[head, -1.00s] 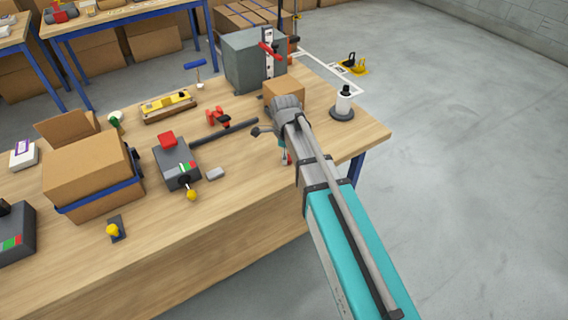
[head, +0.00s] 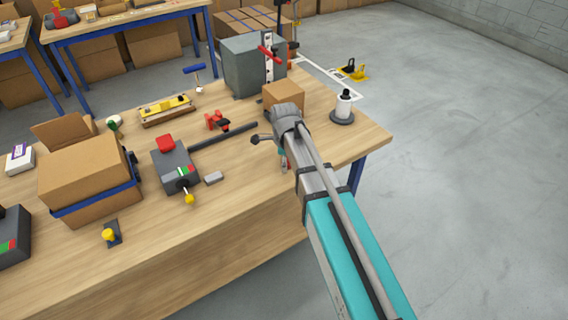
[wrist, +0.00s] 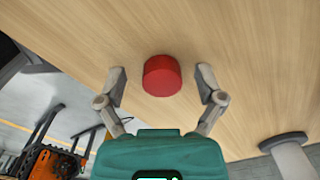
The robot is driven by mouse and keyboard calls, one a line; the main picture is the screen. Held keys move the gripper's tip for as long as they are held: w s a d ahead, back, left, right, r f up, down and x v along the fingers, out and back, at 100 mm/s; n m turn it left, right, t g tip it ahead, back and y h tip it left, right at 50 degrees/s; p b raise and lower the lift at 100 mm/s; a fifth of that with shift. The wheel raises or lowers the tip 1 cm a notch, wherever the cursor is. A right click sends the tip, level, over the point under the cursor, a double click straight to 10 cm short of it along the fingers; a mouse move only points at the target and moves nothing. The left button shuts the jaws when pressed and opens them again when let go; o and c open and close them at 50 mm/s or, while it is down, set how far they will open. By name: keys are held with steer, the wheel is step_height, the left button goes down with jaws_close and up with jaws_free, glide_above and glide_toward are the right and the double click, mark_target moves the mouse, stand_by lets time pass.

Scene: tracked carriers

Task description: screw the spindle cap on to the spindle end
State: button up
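A red round cap (wrist: 162,76), which I take for the spindle cap, stands on the wooden tabletop in the wrist view. My gripper (wrist: 162,80) is open, with one finger to each side of the cap and a gap on both sides. Whether the fingertips are down at its height I cannot tell. In the head view my gripper (head: 283,158) is at the right part of the workbench, mostly behind my arm, and the cap is hidden there. A dark rod (head: 222,137) lies beside a grey control box; it may be the spindle, but I cannot be sure.
The grey control box (head: 175,165) has a red top piece. A white cylinder with a black top (head: 344,103) stands on a dark round base near the bench's right edge. A small carton (head: 284,95) and a large grey block (head: 250,68) stand behind.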

steer(key=c, duration=0.7)
steer(key=shift+r, duration=0.1)
step_height(320, 180, up, 3)
steer(key=p, duration=0.2)
steer(key=shift+f+p, duration=0.2)
steer(key=shift+p, duration=0.2)
steer(key=s+d+r+p, duration=0.2)
steer(key=s+r+p, duration=0.3)
steer(key=s, duration=0.1)
steer(key=s+d+r+p, duration=0.2)
steer(key=s+r+p, duration=0.3)
steer(key=s, duration=0.2)
steer(key=shift+s+d, duration=0.15)
steer(key=shift+d, duration=0.1)
steer(key=shift+r, duration=0.1)
